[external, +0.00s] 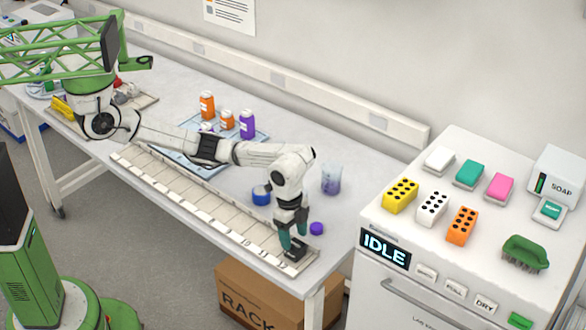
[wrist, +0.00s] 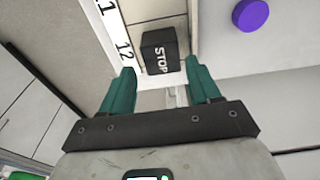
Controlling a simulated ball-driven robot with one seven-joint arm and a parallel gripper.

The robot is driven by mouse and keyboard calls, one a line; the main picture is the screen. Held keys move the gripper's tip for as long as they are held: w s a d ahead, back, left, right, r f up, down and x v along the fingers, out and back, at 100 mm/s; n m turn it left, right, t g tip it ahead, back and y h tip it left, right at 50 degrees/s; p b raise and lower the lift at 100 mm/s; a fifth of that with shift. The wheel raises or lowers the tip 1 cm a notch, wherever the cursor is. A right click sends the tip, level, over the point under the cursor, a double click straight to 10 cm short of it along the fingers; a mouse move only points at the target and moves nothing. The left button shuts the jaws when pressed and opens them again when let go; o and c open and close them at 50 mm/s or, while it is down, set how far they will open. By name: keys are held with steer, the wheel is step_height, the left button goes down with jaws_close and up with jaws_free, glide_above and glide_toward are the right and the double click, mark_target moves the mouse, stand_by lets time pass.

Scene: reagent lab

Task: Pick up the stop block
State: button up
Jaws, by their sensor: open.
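The stop block (wrist: 159,50) is a black block with white "STOP" lettering. It sits at the end of the numbered rail, beside the mark 12, and in the external view the block (external: 294,251) is at the rail's near right end. My gripper (wrist: 161,82) is open, with teal fingers pointing at the block, one toward each side of it. In the external view my gripper (external: 292,243) is low over the rail end, right at the block. The fingers partly hide the block there. I cannot tell whether they touch it.
The numbered rail (external: 200,199) runs along the table's front edge. A purple cap (external: 316,228) lies right of the block and also shows in the wrist view (wrist: 250,15). A blue lid (external: 261,195) and a beaker (external: 331,179) stand behind. A white machine reading IDLE (external: 385,251) is at right.

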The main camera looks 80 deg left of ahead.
mark_target(295, 244)
steer(key=shift+w+f+p, duration=0.15)
steer(key=shift+f+p, duration=0.2)
steer(key=shift+f, duration=1.05)
steer(key=shift+w+f+p, duration=0.1)
steer(key=shift+f+p, duration=0.2)
steer(key=shift+f, duration=1.05)
steer(key=c, duration=0.9)
